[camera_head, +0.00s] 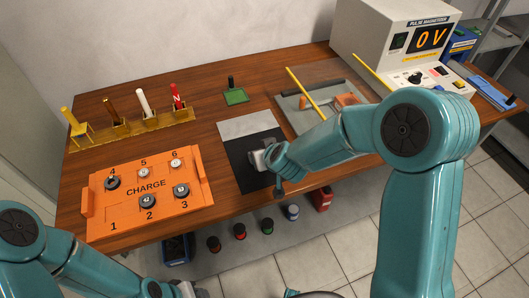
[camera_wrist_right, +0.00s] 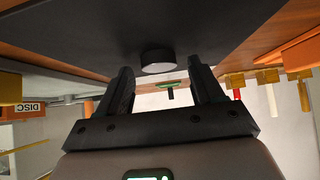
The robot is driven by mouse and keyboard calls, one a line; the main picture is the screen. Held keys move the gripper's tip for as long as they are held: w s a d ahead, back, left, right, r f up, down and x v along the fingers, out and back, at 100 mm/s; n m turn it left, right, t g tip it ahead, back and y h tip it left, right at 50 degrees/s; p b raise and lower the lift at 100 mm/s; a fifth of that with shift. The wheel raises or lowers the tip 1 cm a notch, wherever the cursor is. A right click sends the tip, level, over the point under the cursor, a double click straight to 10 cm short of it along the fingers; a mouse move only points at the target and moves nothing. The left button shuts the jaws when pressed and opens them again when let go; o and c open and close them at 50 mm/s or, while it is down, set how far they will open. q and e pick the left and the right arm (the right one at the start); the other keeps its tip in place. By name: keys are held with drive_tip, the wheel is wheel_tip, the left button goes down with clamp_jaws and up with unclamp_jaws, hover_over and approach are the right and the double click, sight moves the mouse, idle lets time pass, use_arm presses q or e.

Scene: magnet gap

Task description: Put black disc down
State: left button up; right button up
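A short black disc (camera_wrist_right: 157,61) with a paler end face sits on the dark mat (camera_head: 241,174). In the right wrist view, where the scene appears upside down, it lies just beyond and between the two fingertips. My right gripper (camera_wrist_right: 160,72) is open, with a gap on both sides of the disc. In the head view my right gripper (camera_head: 260,160) is low over the dark mat, and the disc cannot be made out there. My left gripper (camera_head: 188,290) is barely visible at the bottom edge; its fingers cannot be made out.
An orange CHARGE tray (camera_head: 147,211) with several discs on numbered places stands left of the mat. A wooden rack (camera_head: 135,130) with upright coloured handles is behind it. A green pad (camera_head: 235,97) and a grey fixture (camera_head: 318,106) lie at the back. The magnetizer (camera_head: 400,45) reads 0 V.

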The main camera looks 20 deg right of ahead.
drive_tip(key=shift+r+p, duration=0.3)
drive_tip(key=shift+r, duration=0.05)
drive_tip(key=p+v, duration=0.2)
drive_tip(key=v, duration=0.9)
drive_tip(key=shift+s+r+p, duration=0.15)
drive_tip(key=shift+s+p, duration=0.15)
drive_tip(key=shift+p, duration=0.1)
drive_tip(key=shift+s, duration=0.2)
